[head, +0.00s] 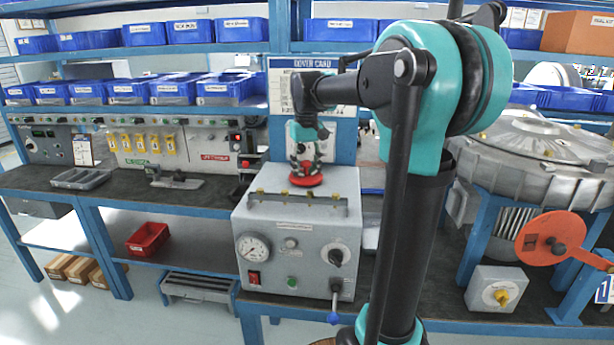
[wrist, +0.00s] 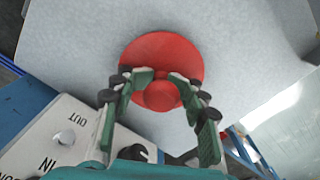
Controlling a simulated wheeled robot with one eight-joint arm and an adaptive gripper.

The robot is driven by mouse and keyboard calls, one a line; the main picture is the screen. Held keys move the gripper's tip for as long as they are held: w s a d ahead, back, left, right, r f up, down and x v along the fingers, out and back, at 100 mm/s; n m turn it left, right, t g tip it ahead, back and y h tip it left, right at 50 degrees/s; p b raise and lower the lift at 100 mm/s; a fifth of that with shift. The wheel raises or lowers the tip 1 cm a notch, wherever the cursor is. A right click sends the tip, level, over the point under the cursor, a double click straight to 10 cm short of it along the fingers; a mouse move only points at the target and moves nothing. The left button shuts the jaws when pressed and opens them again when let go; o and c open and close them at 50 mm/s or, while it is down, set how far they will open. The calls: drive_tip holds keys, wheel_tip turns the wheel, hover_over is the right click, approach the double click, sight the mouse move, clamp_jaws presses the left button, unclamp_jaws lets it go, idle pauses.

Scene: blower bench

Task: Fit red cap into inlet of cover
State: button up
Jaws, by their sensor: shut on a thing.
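The red cap (head: 306,180) is a round disc with a central knob. My gripper (head: 305,166) points down and is shut on the knob; the wrist view shows the fingers either side of it and the cap's disc (wrist: 150,50) beyond. The cap is over the top of the grey box with the gauge; I cannot tell whether it touches. A large grey metal cover (head: 540,145) with a ribbed, domed top stands on the bench at the right, away from my gripper. Its inlet is not clearly seen.
The grey gauge box (head: 295,240) has a front rail and knobs. An orange disc (head: 548,238) stands at the right, near a small box with a yellow knob (head: 497,290). Blue bins (head: 222,88) fill the shelves. A red bin (head: 148,238) is on the lower shelf.

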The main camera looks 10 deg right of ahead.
sight(306, 162)
drive_tip(key=c, duration=0.4)
drive_tip(key=shift+r, duration=0.15)
clamp_jaws()
drive_tip(key=shift+r, duration=1.8)
